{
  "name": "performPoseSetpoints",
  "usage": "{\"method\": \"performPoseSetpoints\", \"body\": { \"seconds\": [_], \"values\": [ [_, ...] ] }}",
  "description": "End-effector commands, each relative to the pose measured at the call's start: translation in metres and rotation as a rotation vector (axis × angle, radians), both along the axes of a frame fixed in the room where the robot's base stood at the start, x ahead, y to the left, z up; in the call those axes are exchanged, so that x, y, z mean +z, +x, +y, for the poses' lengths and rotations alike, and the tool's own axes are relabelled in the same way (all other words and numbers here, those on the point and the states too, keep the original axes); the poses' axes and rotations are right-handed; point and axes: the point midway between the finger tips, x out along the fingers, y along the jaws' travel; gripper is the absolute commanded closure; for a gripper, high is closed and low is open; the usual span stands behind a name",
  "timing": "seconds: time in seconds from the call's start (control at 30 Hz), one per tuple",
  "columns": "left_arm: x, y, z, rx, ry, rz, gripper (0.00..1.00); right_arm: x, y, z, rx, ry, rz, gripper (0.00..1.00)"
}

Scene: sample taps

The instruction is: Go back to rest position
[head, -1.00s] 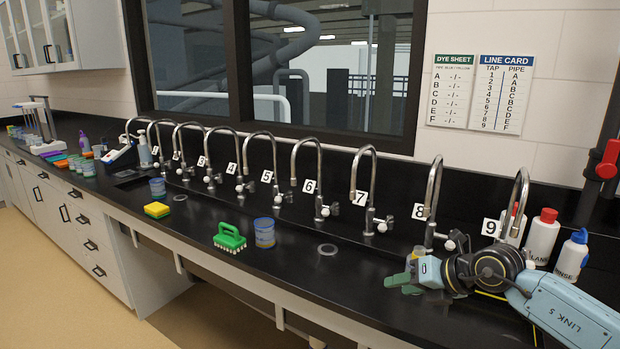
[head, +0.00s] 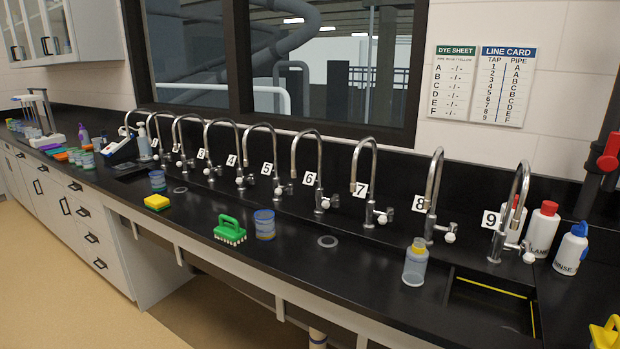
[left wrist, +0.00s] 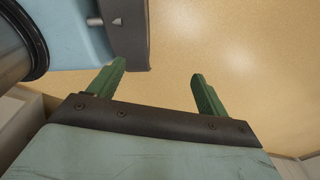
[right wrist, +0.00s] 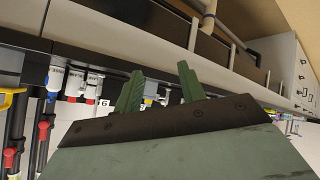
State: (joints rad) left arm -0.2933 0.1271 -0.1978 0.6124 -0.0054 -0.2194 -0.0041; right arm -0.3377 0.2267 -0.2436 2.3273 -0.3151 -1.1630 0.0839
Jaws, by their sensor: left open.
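My left gripper (left wrist: 156,88) shows only in the left wrist view. Its two green fingers are wide apart, with nothing between them and tan floor beyond. My right gripper (right wrist: 158,86) shows only in the right wrist view. Its green fingers are apart and hold nothing; the bench front and bottles lie beyond them. Neither arm shows in the head view. A clear jar with a yellow rim (head: 415,264) stands upright on the black bench, in front of tap 8 and left of the sink, clear of both grippers.
The black bench (head: 290,272) carries a row of numbered taps, a green brush (head: 230,231), a yellow sponge (head: 157,202) and blue-banded jars. A sink (head: 490,305) opens at the right, with bottles (head: 542,229) behind it. The floor at the left is clear.

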Motion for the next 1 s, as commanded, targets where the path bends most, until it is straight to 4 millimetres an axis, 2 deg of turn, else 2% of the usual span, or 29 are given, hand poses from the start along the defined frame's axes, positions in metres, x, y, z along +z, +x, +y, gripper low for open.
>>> {"method": "performPoseSetpoints", "body": {
  "seconds": [0.03,0.13,0.4,0.5,0.77,0.87,1.0],
  "values": [
    [0.0,0.0,0.0,0.0,0.0,-0.001,0.22,-0.013,-0.022,0.0,-0.021,0.04,0.086,0.6],
    [0.0,0.0,-0.001,0.0,-0.001,-0.001,0.22,-0.031,-0.06,0.002,-0.045,0.106,0.24,0.6],
    [0.0,0.0,-0.001,0.0,-0.001,-0.001,0.22,-0.055,-0.152,0.016,-0.062,0.248,0.581,0.6],
    [0.0,0.0,-0.001,0.0,-0.001,0.0,0.22,-0.08,-0.14,0.016,-0.06,0.238,0.578,0.6],
    [-0.001,-0.001,-0.007,0.003,-0.009,0.002,0.22,-0.147,-0.132,0.018,-0.061,0.234,0.606,0.6],
    [-0.001,-0.001,-0.011,0.006,-0.014,0.002,0.22,-0.182,-0.133,0.018,-0.061,0.232,0.621,0.6],
    [-0.001,-0.002,-0.016,0.008,-0.021,0.002,0.22,-0.242,-0.143,0.018,-0.059,0.228,0.646,0.6]
  ]
}}
